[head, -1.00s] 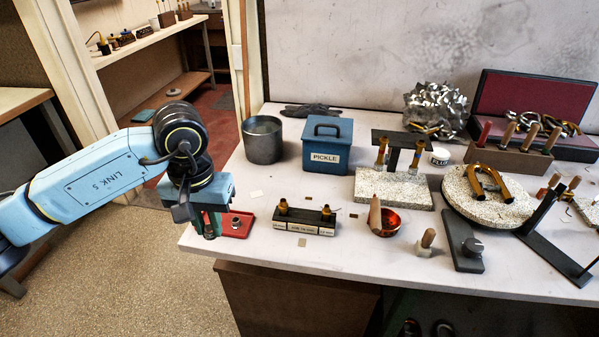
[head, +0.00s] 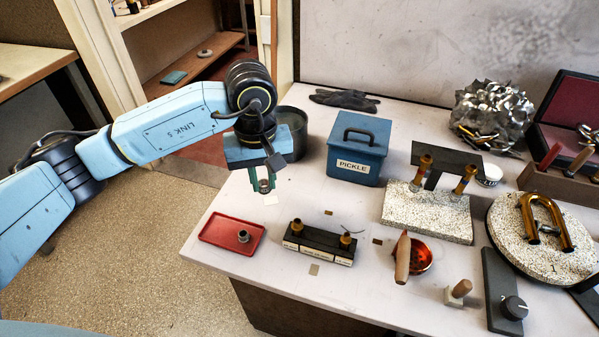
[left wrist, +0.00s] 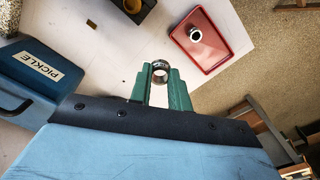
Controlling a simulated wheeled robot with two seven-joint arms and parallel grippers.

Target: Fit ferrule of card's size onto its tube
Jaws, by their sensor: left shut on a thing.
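My left gripper (head: 264,187) is shut on a small silver ferrule (left wrist: 160,72), held between its green fingertips above the bench. A second silver ferrule (head: 243,236) stands in the red tray (head: 217,240); the left wrist view shows it too (left wrist: 195,34). A black block (head: 321,253) with pale labels on its front carries two short brass tubes, a left one (head: 296,227) and a right one (head: 346,240). The label print is too small to read. My right gripper is out of view.
A blue PICKLE box (head: 357,150) and a grey pot (head: 293,133) stand behind. A speckled slab (head: 428,215) with brass pieces on a black stand is at right. A copper bowl (head: 421,257) stands right of the block. The bench is clear between tray and box.

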